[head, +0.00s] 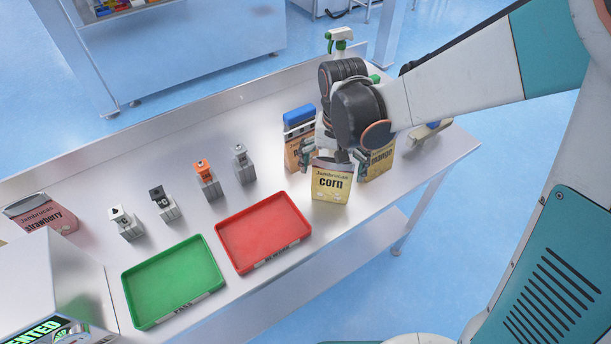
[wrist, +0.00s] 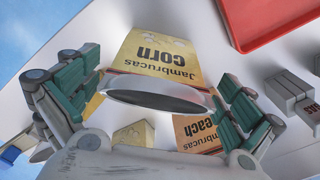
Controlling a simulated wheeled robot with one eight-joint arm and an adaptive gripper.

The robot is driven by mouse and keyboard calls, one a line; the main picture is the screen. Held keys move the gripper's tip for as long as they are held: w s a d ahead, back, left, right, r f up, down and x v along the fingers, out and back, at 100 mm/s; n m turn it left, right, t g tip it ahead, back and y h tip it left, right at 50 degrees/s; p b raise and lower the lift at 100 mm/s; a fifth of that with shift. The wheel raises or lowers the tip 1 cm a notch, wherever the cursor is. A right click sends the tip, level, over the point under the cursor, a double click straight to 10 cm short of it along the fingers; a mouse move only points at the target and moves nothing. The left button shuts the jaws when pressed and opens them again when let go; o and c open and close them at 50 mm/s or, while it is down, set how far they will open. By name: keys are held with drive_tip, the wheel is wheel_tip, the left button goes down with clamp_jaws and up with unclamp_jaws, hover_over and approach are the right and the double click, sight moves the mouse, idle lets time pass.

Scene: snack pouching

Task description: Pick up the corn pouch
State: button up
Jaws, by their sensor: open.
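The corn pouch (head: 331,184) is a yellow pouch with "corn" lettering, standing upright near the table's front edge to the right of the red tray. In the wrist view the corn pouch (wrist: 155,58) lies ahead, between the open fingers. My gripper (head: 337,157) is open at the pouch's top, with a finger on either side. In the wrist view my gripper (wrist: 150,100) shows both green-padded fingers apart, with the pouch's dark, rounded top edge between them. I cannot tell whether either finger touches it.
A mango pouch (head: 379,163) stands close on the right, and a peach pouch (head: 294,152) close behind on the left. A red tray (head: 262,265) and a green tray (head: 150,322) lie left of the corn pouch. A spray bottle (head: 339,39) stands behind my gripper.

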drive_tip(key=shift+f+b, duration=0.35)
drive_tip(key=shift+f, duration=0.6)
drive_tip(key=shift+r, duration=0.1)
drive_tip(key=c, duration=1)
